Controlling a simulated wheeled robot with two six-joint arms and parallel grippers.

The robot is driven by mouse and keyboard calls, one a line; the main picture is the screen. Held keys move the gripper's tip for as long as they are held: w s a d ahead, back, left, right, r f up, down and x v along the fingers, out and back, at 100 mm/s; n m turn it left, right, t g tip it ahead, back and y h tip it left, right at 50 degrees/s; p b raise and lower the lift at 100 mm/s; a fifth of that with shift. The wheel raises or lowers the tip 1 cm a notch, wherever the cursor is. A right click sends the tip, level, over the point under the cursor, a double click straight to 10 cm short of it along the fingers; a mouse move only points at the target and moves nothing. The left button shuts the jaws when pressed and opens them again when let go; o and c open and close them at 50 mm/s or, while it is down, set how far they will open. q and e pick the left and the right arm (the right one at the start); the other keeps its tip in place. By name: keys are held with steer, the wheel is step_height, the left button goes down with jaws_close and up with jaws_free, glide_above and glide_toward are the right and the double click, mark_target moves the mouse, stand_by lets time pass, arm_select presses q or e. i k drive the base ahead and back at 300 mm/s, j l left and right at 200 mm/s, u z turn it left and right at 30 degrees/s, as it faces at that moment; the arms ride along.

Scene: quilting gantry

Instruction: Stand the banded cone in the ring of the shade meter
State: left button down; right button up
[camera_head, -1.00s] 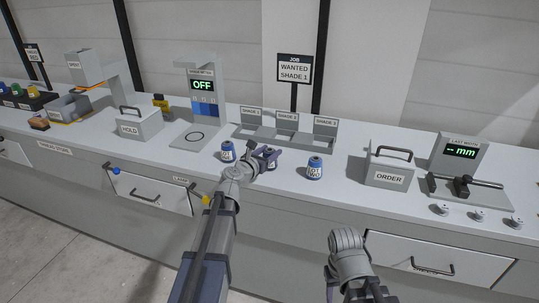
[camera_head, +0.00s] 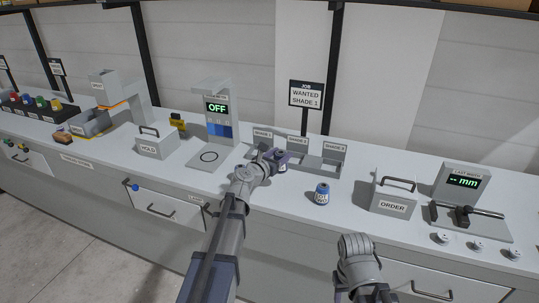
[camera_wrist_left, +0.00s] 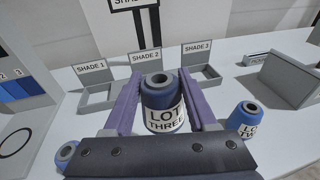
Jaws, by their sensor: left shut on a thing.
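My left gripper (camera_head: 272,158) is shut on a dark blue cone with a grey top and a white LOT THREE label band. This LOT THREE cone (camera_wrist_left: 162,106) is upright between the purple fingers in the left wrist view; in the head view the gripper partly covers it. The shade meter (camera_head: 216,122) stands left of the gripper, its display reading OFF. Its dark ring (camera_head: 208,156) lies empty on the base plate. The ring shows partly at the left edge of the wrist view. The right arm is at the bottom of the head view, its fingers not visible.
The LOT TWO cone (camera_head: 321,194) stands to the right; another cone (camera_wrist_left: 66,154) is partly hidden at lower left. Open shade trays (camera_head: 322,164) stand behind the gripper. The HOLD box (camera_head: 155,145) is left of the meter, the ORDER box (camera_head: 392,194) to the right.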

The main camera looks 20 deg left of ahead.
mark_target(210, 157)
steer(key=i+j, duration=0.1)
steer(key=j, duration=0.5)
steer(key=i+j, duration=0.1)
steer(key=j, duration=0.5)
steer(key=i+j, duration=0.1)
steer(key=j, duration=0.5)
